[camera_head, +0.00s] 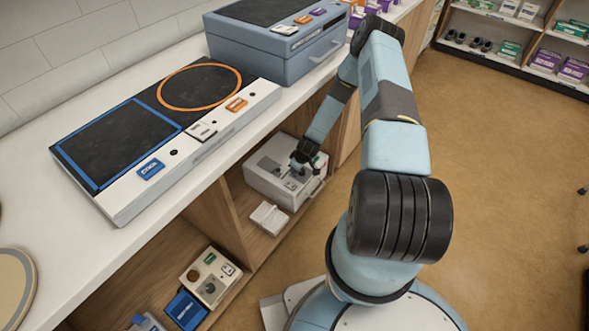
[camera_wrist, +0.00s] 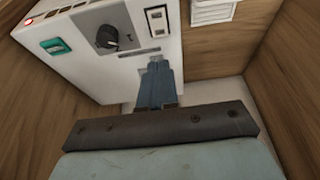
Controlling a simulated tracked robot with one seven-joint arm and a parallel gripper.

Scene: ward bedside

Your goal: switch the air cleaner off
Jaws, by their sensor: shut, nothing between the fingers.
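A white box-shaped appliance (camera_head: 270,188), which looks like the air cleaner, sits in the open shelf bay under the counter. The wrist view shows its front panel (camera_wrist: 85,70) close up. On it are a small lit red lamp (camera_wrist: 28,21), a green rocker switch (camera_wrist: 55,46), and a dark round knob (camera_wrist: 107,38) on a grey plate. My gripper (camera_head: 300,163) reaches into the bay at the appliance. In the wrist view my gripper (camera_wrist: 158,62) is shut and empty, its tips right of and below the knob. I cannot tell whether the tips touch the panel.
Wooden bay walls (camera_wrist: 285,90) stand close on both sides. A small white box (camera_head: 269,218) lies beside the appliance. A panel with blue and orange outlines (camera_head: 120,140) and a grey-blue case (camera_head: 275,55) stand on the counter above. Floor (camera_head: 500,180) at right is clear.

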